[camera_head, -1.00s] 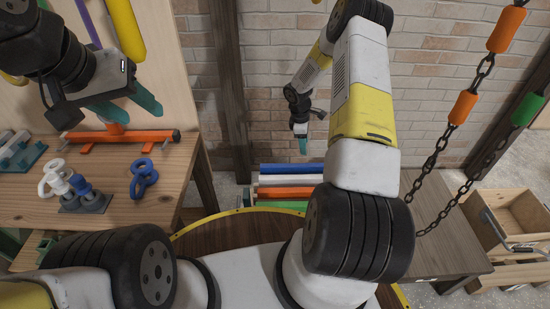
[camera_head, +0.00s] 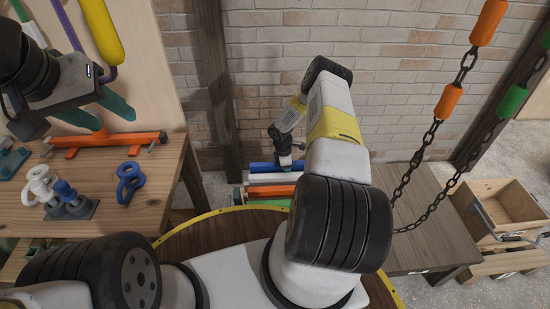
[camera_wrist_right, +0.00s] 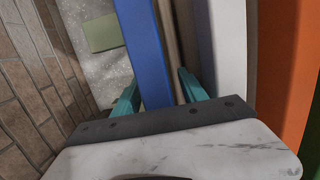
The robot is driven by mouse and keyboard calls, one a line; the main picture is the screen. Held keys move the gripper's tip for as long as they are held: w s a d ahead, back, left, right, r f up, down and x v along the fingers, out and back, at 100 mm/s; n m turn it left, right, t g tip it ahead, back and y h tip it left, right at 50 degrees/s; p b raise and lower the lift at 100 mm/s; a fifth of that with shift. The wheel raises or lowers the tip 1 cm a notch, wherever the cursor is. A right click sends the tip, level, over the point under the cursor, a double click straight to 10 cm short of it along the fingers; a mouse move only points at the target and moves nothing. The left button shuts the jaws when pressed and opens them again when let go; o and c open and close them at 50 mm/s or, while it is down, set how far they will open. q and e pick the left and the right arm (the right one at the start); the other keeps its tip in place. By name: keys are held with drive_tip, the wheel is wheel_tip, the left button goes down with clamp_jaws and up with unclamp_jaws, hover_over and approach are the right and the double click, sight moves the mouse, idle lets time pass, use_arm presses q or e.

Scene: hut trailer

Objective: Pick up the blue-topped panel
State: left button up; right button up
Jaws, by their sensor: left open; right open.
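The blue-topped panel (camera_head: 262,167) stands at the near edge of the wall in a row of coloured panels. In the right wrist view its long blue edge (camera_wrist_right: 145,50) runs between the two teal fingers of my right gripper (camera_wrist_right: 158,92). The gripper is open, with a finger on each side of the blue edge; whether either finger touches it is unclear. In the head view the right gripper (camera_head: 288,165) is small and partly hidden at the panel's right end. My left gripper (camera_head: 96,111) is open and empty above the wooden table.
White (camera_head: 258,179), orange (camera_head: 270,192) and green (camera_head: 268,202) panels stand beside the blue one. The wooden table (camera_head: 150,195) at left holds an orange bar (camera_head: 115,140) and blue links (camera_head: 130,183). Chains (camera_head: 433,140) hang at right above a grey-brown bench (camera_head: 420,235).

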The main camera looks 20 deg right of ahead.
drive_tip(key=shift+f, duration=0.15)
clamp_jaws()
drive_tip(key=shift+w, duration=0.15)
idle(1.2)
